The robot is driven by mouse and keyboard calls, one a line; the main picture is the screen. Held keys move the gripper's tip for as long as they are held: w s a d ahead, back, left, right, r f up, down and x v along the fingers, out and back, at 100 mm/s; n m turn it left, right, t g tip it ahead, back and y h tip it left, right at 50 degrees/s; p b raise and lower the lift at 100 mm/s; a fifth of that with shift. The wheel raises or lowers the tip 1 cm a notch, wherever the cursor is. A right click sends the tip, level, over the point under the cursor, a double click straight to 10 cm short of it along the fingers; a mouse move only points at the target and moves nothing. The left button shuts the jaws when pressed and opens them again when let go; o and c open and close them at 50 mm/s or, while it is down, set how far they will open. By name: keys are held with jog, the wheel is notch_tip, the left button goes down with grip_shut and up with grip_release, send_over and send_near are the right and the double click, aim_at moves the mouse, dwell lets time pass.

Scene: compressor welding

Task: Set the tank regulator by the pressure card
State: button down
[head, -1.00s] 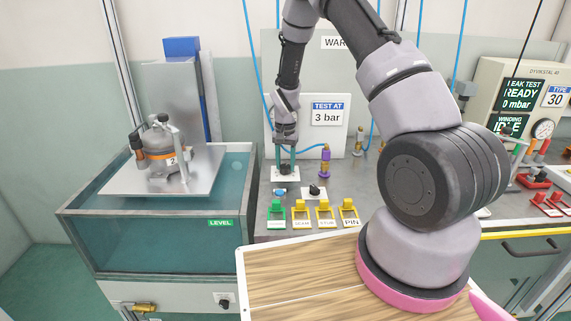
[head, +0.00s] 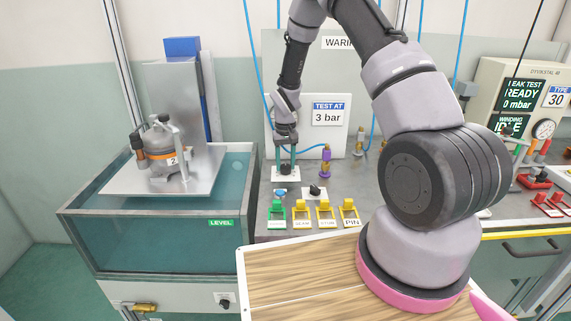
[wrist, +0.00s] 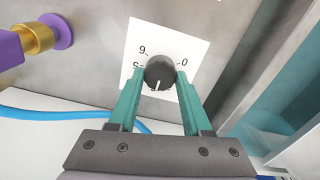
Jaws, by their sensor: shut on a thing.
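The tank regulator is a dark round knob (wrist: 160,72) on a white dial plate (wrist: 190,48) in the wrist view. A 6, a 0 and part of a 5 are readable; the lower numbers are mostly hidden by the knob and fingers. The knob's white pointer line faces the bottom of the wrist picture, toward my palm. My gripper (wrist: 161,76) has its green fingers closed on both sides of the knob. In the head view my gripper (head: 286,160) points down onto the plate (head: 278,175). The pressure card (head: 328,114) reads "TEST AT 3 bar".
A purple fitting with a brass collar (head: 326,161) stands just right of my gripper. A black switch (head: 315,191) and several coloured tags (head: 301,215) sit in front. A water tank (head: 150,248) with a compressor (head: 162,155) above is at left.

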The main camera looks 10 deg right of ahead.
aim_at(285, 166)
jog(key=shift+c, duration=1.7)
grip_release()
jog(key=shift+r, duration=0.15)
notch_tip(285, 166, up, 10)
jog(key=shift+r, duration=0.25)
